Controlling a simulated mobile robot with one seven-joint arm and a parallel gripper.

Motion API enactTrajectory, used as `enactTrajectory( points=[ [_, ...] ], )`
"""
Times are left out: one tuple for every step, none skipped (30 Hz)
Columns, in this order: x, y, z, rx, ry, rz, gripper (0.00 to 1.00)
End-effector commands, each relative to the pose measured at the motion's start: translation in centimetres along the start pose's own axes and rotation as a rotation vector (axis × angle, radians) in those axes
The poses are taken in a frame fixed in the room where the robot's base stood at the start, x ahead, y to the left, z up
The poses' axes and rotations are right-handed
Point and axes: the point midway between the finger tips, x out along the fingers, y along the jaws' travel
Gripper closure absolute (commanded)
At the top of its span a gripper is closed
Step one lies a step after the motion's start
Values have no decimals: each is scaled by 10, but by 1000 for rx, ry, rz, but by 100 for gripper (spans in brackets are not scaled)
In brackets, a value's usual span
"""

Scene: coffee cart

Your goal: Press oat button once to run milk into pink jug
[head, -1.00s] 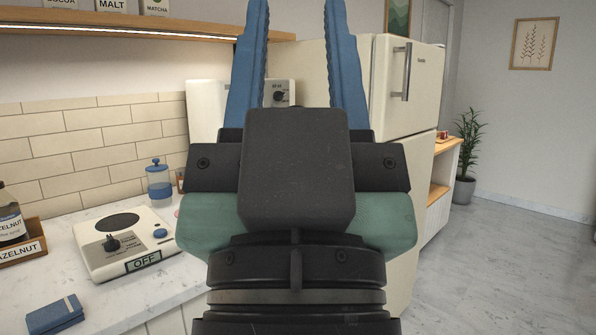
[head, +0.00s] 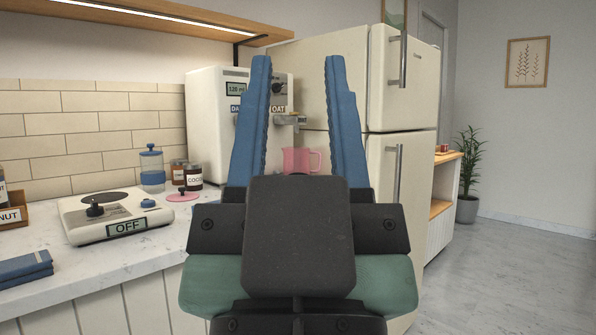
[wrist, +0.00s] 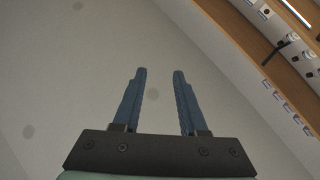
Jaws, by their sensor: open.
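My gripper (head: 297,85) is raised in front of the head camera, with its two blue fingers apart and nothing between them. It is also open and empty in the wrist view (wrist: 160,75). The white milk machine (head: 204,112) stands on the counter behind my left finger. Its display reads 120 ml. The label OAT (head: 279,108) shows between my fingers, and a label starting with DA is partly hidden by the left finger. The pink jug (head: 297,160) stands below the machine's spout, between my fingers in the picture and apart from them. Its lower part is hidden by my gripper.
A scale (head: 115,215) reading OFF, a blue-lidded jar (head: 152,170), a cocoa jar (head: 193,177) and a pink lid (head: 182,196) sit on the counter left of my gripper. A blue cloth (head: 22,268) lies at the front left. The fridge (head: 400,90) stands at the right.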

Motion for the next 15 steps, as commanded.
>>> enactTrajectory(
  points=[
    [0, 0, 0, 0, 0, 0, 58],
    [0, 0, 0, 0, 0, 0, 58],
    [0, 0, 0, 0, 0, 0, 58],
    [0, 0, 0, 0, 0, 0, 58],
    [0, 0, 0, 0, 0, 0, 58],
    [0, 0, 0, 0, 0, 0, 58],
    [0, 0, 0, 0, 0, 0, 58],
    [0, 0, 0, 0, 0, 0, 58],
    [0, 0, 0, 0, 0, 0, 58],
    [0, 0, 0, 0, 0, 0, 60],
    [0, 0, 0, 0, 0, 0, 65],
    [0, 0, 0, 0, 0, 0, 72],
    [0, 0, 0, 0, 0, 0, 78],
    [0, 0, 0, 0, 0, 0, 83],
    [0, 0, 0, 0, 0, 0, 90]
  ],
)
